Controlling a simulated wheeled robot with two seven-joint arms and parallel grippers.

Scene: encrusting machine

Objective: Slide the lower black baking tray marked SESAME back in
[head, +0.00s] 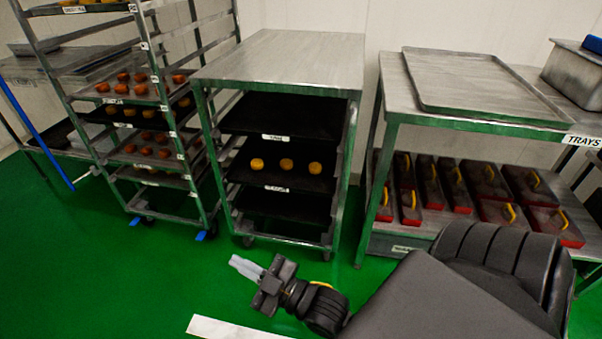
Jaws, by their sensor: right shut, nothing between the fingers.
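The middle steel rack cart holds black trays on several levels. The upper black tray (285,113) has a white label on its front edge. Below it, a black tray (250,172) carries three yellow round buns (287,165) and has a white label (277,188), too small to read surely; it appears to be the SESAME tray. Another black tray (284,207) lies lower, with no label visible. My right gripper (238,265) is shut and empty, in front of and below the cart, apart from the trays. My left gripper is not in view.
A tall rack (158,103) with trays of orange buns stands left of the cart (275,55). A steel table (392,90) with a flat tray (480,88) and several red-and-black boxes (485,180) stands right. Green floor (120,290) is free in front.

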